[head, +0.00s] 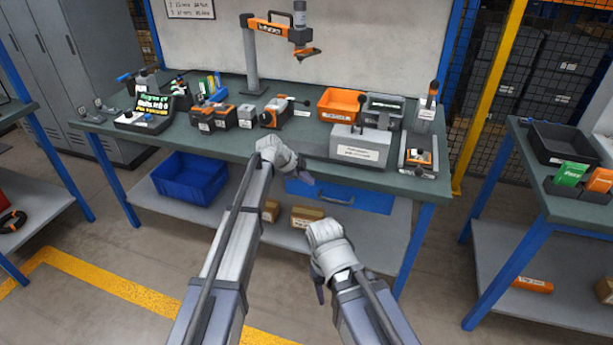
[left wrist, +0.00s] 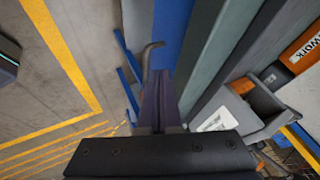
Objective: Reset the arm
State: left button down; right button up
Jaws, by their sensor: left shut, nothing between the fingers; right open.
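My left arm reaches up to the front edge of the workbench (head: 240,150). Its gripper (head: 306,175) is shut and empty, just in front of the bench edge and above a blue drawer (head: 365,199). The shut fingers (left wrist: 158,95) also show in the left wrist view, close to a bent grey rod (left wrist: 150,50); I cannot tell whether they touch. My right gripper (head: 319,288) is lower, in front of the lower shelf, with its fingers mostly hidden by the wrist. An orange and black jointed arm (head: 275,28) hangs from a grey post at the back of the bench.
A grey box with a lever (head: 358,146), an orange bin (head: 341,104) and several devices stand on the bench. A blue crate (head: 190,178) and cardboard boxes (head: 322,217) lie on the lower shelf. A second table (head: 570,208) stands at the right. The floor between is clear.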

pick_arm(q)
jog(key=shift+s+a+r, duration=0.2)
jog(key=shift+r, duration=0.1)
jog(key=s+a+r+n+g+y+p, duration=0.1)
jog(key=s+n, duration=0.4)
jog(key=s, duration=0.7)
jog(key=s+a+r+n+g+y+p, duration=0.2)
jog(key=s+n+p, duration=0.4)
jog(key=s, duration=0.7)
jog(key=s+a+r+n+g+y+p, duration=0.1)
jog(key=s+a+r+n+y+p, duration=0.3)
jog(key=s, duration=0.9)
jog(key=shift+s+n+y, duration=0.25)
jog(key=shift+n+y, duration=0.05)
jog(key=shift+n, duration=0.4)
